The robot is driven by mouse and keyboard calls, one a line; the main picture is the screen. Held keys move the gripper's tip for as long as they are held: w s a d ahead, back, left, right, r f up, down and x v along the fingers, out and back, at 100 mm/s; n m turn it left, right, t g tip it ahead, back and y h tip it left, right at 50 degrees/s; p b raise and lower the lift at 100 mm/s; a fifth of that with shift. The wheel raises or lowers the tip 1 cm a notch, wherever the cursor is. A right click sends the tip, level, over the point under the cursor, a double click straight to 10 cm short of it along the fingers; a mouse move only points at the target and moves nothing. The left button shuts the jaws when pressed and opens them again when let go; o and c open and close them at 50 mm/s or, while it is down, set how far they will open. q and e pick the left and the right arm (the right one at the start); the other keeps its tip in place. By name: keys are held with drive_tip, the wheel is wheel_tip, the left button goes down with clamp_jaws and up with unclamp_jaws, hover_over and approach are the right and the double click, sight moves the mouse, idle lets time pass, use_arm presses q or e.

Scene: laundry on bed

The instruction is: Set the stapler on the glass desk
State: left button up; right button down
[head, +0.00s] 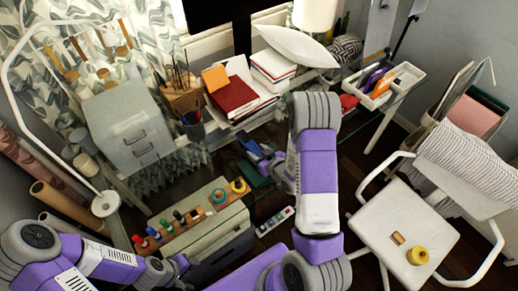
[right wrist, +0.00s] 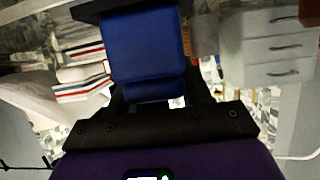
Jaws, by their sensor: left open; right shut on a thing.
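The blue stapler (head: 250,147) is in my right gripper (head: 268,163), above the glass desk (head: 218,152) in the head view. In the right wrist view the stapler (right wrist: 146,48) shows as a blue block between the dark fingers, which are shut on it. I cannot tell whether it touches the glass. My right forearm hides part of the desk to the right. My left gripper (head: 180,265) is low at the left in the head view, apart from the desk; it is small and partly hidden, open, with nothing seen in it.
A grey drawer cabinet (head: 128,125), a pen cup (head: 193,125) and red and white books (head: 232,95) stand on the desk. A white tray (head: 390,85) is at the right. Bottles and tape rolls sit on a low cabinet (head: 205,232) in front. A white chair (head: 405,225) stands at right.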

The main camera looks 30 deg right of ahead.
drive_tip(key=shift+w+f+b, duration=0.1)
drive_tip(key=shift+f+b, duration=0.2)
drive_tip(key=shift+f, duration=1.6)
drive_tip(key=shift+f, duration=0.15)
drive_tip(key=shift+c, duration=2.4)
unclamp_jaws()
